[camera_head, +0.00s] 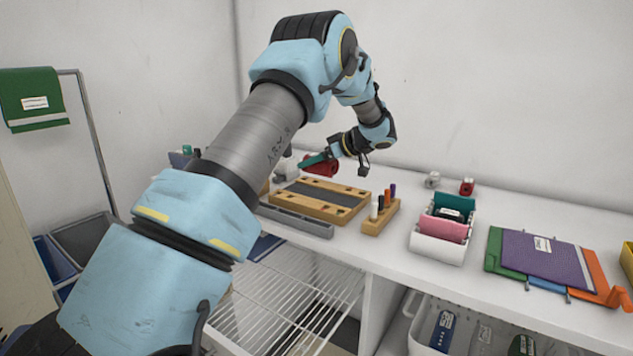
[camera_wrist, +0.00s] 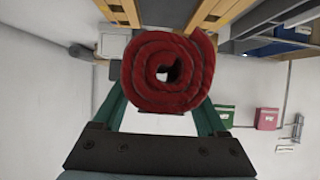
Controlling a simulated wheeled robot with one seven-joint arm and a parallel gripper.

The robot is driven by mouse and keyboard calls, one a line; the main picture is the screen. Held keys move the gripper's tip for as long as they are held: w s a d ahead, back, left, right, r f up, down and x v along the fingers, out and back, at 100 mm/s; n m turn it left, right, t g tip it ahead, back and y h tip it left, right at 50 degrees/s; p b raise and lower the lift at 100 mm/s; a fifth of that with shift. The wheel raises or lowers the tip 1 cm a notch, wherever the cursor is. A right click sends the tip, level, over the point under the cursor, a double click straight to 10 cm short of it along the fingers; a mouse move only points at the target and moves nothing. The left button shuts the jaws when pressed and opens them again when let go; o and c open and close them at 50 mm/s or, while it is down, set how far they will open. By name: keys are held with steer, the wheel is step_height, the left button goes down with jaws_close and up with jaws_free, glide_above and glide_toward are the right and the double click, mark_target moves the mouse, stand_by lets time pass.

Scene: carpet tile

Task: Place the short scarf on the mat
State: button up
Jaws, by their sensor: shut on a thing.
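My gripper (camera_head: 318,161) is shut on a rolled dark red scarf (camera_wrist: 187,65), whose spiral end faces the wrist camera. The teal fingers of my gripper (camera_wrist: 164,108) stand on both sides of the roll, their tips partly hidden by it. In the head view the scarf (camera_head: 326,170) shows as a small red roll beyond the wooden frame. A flat dark grey surface (camera_head: 326,191) lies inside this frame and looks like the mat. The scarf is at the frame's far side; I cannot tell its exact height above the counter.
A wooden block with upright pegs (camera_head: 379,216) stands right of the frame. Further right are a white bin with folded cloths (camera_head: 437,250) and a purple folded item (camera_head: 543,256). Small red (camera_head: 466,187) and white (camera_head: 432,180) rolls lie near the wall. The counter between is clear.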

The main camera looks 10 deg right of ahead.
mark_target(313, 192)
steer(key=shift+f+p, duration=0.55)
steer(key=shift+f, duration=2.45)
steer(key=shift+f, duration=0.1)
steer(key=o, duration=1.4)
